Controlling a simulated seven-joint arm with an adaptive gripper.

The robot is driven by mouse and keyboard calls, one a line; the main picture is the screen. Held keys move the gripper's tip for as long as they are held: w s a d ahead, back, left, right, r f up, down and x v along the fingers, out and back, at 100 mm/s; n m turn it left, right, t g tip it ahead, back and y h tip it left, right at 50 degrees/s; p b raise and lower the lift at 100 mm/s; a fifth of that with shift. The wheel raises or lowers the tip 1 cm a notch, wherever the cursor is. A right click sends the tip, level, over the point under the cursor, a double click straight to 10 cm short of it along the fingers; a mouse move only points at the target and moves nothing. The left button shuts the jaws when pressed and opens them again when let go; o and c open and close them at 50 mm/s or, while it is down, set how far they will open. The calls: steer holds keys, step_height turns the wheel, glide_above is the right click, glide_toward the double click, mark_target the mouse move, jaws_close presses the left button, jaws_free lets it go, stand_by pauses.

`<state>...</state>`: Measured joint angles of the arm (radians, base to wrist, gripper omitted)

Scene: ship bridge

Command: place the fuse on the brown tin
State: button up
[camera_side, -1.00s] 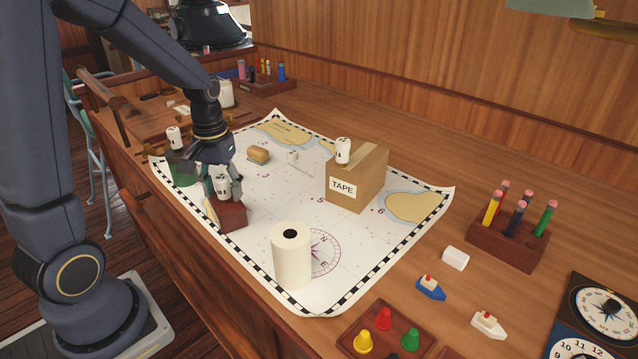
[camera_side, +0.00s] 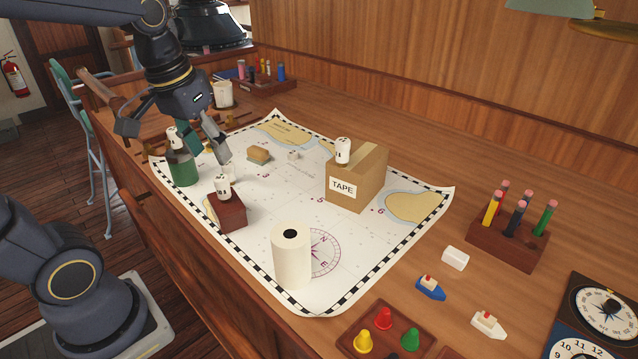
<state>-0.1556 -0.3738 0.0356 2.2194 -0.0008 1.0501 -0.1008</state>
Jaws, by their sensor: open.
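A white fuse (camera_side: 222,187) with dark markings stands upright on top of a small brown block-shaped box (camera_side: 229,214), which looks like the brown tin, on the chart. A similar white fuse (camera_side: 342,150) stands on the cardboard box labelled TAPE (camera_side: 356,186). Another white, fuse-like piece (camera_side: 171,136) shows at the top of a green container (camera_side: 183,170). My gripper (camera_side: 176,141) is open, its fingers spread wide, above and behind the brown box, apart from the fuse on it.
A white paper roll (camera_side: 291,262) stands at the chart's front. A tan block (camera_side: 258,154) lies farther back. A pencil rack (camera_side: 508,243), small boats and a tray of coloured pegs (camera_side: 386,332) occupy the right. The chart's middle is clear.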

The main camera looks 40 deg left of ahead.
steer(key=s+d+m+t, duration=0.2)
steer(key=s+d+m, duration=0.1)
steer(key=s+d, duration=0.1)
steer(key=shift+s+d+f+t, duration=0.4)
steer(key=shift+s, duration=0.1)
